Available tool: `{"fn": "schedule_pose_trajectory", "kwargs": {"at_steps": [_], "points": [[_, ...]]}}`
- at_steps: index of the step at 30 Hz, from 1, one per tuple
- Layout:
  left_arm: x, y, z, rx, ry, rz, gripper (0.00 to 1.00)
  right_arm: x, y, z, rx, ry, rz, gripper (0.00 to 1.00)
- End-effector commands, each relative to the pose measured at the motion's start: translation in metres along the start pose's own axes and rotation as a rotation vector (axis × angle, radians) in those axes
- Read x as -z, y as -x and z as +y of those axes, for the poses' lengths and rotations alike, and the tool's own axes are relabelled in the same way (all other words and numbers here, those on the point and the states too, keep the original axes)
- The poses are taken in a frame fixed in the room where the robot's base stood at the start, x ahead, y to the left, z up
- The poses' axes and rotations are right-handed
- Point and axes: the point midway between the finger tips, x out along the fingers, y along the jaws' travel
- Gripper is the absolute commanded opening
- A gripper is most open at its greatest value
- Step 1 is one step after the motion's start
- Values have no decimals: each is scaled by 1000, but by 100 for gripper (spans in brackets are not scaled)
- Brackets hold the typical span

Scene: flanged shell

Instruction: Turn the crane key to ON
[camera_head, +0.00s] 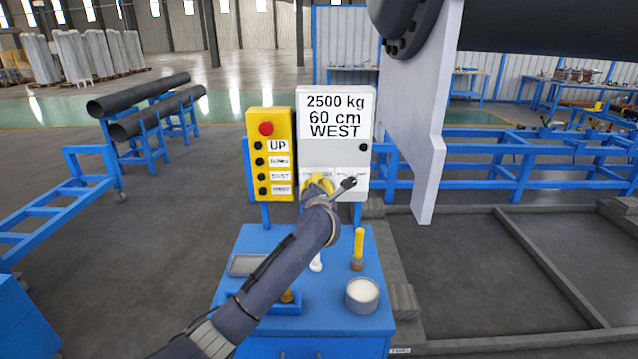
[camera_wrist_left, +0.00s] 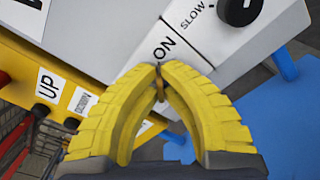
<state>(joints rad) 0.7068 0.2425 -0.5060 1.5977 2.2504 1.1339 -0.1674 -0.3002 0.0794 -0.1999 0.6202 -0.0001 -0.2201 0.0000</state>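The grey control box (camera_head: 334,150) stands upright with a sign reading "2500 kg 60 cm WEST". My left gripper (camera_head: 319,183), with yellow fingers, is at the lower left of its front face. In the left wrist view the gripper's fingertips (camera_wrist_left: 160,72) come together around a small brass-coloured piece (camera_wrist_left: 161,88), which appears to be the crane key. The fingers hide most of it, so its exact angle is unclear. The ON label (camera_wrist_left: 165,48) is just beyond the fingertips. My right gripper is in neither view.
The yellow button box (camera_head: 270,155) with a red button is left of the grey box. A blue cabinet (camera_head: 340,325) below holds a white-filled can (camera_head: 362,295) and a yellow-handled tool (camera_head: 358,248).

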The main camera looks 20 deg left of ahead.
Motion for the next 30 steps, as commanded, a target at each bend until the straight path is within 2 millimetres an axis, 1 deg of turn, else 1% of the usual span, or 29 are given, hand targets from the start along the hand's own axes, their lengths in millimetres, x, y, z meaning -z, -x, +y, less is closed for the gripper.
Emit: {"fn": "schedule_pose_trajectory", "kwargs": {"at_steps": [13,15,19,20,27,30], "points": [[0,0,1,-1,-8,0,0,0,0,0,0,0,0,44],[0,0,1,-1,-8,0,10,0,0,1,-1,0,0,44],[0,0,0,-1,-7,0,25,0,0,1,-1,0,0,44],[0,0,0,-1,-7,0,27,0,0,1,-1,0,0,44],[0,0,0,0,-7,0,27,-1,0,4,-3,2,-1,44],[0,4,0,0,-6,0,27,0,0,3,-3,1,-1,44]]}}
